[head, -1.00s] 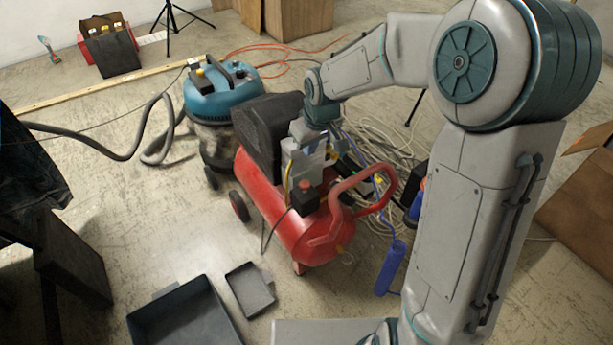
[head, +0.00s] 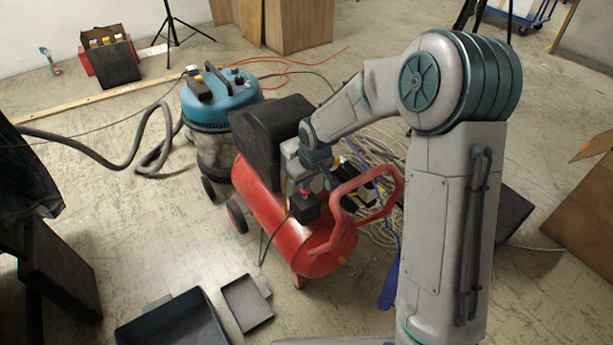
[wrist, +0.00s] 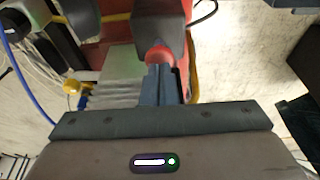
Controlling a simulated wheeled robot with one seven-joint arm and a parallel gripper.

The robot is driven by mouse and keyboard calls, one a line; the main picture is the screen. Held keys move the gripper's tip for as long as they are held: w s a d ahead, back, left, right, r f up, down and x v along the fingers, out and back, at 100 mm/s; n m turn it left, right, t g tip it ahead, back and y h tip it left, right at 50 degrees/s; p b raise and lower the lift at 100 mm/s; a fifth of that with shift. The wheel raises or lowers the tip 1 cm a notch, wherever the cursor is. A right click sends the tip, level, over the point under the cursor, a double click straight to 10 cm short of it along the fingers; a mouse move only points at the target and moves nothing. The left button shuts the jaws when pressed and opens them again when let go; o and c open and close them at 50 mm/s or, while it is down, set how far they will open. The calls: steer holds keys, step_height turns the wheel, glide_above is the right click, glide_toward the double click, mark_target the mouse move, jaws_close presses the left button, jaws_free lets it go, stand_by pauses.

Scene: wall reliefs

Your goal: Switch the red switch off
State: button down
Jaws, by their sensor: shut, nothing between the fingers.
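The red switch (wrist: 158,55) is a round red knob on top of a black box (wrist: 158,18) in the wrist view. In the head view the black box (head: 304,207) sits on the red air compressor (head: 285,235), with the red knob just above it. My gripper (wrist: 160,70) is shut and empty. Its fingertips are right at the red knob and overlap its near edge in the wrist view; I cannot tell whether they touch it. In the head view my gripper is over the compressor and its fingertips are hard to make out.
A blue-topped vacuum (head: 222,98) with a grey hose stands behind the compressor. The compressor's red handle (head: 375,180) rises beside my arm. Dark trays (head: 247,303) lie on the floor in front. Coiled cables (head: 385,150) lie to the right.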

mark_target(306, 191)
steer(key=shift+f, duration=0.1)
step_height(306, 191, down, 2)
steer(key=shift+s+f+b, duration=0.1)
steer(key=shift+f+b, duration=0.15)
steer(key=shift+b, duration=0.45)
steer(key=shift+s, duration=0.1)
steer(key=shift+f, duration=0.15)
step_height(306, 191, up, 6)
steer(key=p, duration=0.4)
steer(key=shift+r+p, duration=0.2)
steer(key=shift+p, duration=0.15)
steer(key=p+v, duration=0.2)
steer(key=v, duration=0.6)
steer(key=shift+r+p, duration=0.3)
steer(key=shift+p, duration=0.1)
